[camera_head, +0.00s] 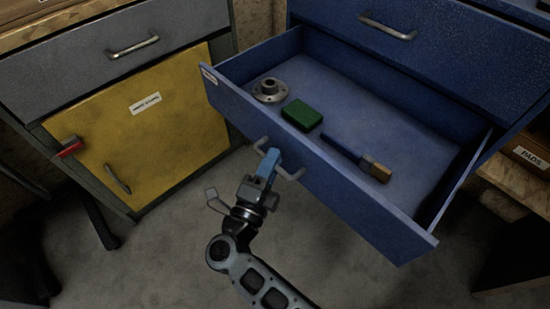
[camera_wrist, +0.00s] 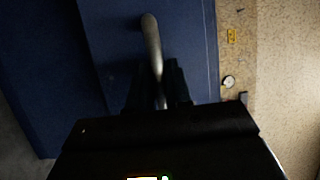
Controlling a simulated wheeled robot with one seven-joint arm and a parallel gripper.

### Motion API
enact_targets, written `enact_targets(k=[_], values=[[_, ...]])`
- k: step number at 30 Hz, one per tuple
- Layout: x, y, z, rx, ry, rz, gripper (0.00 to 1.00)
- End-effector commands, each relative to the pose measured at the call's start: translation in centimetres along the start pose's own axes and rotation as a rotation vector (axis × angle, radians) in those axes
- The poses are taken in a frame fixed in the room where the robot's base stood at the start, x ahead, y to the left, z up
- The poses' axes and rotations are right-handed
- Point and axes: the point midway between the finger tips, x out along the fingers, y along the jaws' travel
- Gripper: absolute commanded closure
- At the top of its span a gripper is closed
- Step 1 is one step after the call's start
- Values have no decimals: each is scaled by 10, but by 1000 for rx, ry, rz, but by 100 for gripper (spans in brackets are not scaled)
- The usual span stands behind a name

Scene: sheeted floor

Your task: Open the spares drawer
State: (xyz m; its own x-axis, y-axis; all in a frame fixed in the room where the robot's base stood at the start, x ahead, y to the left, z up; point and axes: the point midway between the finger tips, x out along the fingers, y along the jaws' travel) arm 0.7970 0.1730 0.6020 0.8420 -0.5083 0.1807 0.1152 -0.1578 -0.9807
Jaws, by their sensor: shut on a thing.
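The blue drawer (camera_head: 340,190) in the head view is pulled well out of its blue cabinet. A grey flange (camera_head: 270,91), a green block (camera_head: 301,115) and a brush with a dark handle (camera_head: 357,157) lie inside it. A small label, too small to read, is at the left end of its front. My gripper (camera_head: 268,165) is at the drawer front, shut on the bar handle (camera_head: 293,175). The handle also shows in the wrist view (camera_wrist: 151,42), running down between my dark fingers (camera_wrist: 159,90).
A closed upper drawer with a bar handle (camera_head: 388,29) is above the open one. A grey cabinet with a yellow door (camera_head: 150,135) and a red latch (camera_head: 70,147) stands at left. A box labelled PADS (camera_head: 530,158) is at right. Bare floor (camera_head: 160,260) lies in front.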

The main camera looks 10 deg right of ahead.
Motion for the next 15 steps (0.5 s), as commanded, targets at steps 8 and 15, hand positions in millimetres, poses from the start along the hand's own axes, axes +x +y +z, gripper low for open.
enact_targets(k=[8,15], values=[[0,2,0,-1,-1,2,73],[0,1,0,-1,-1,1,60]])
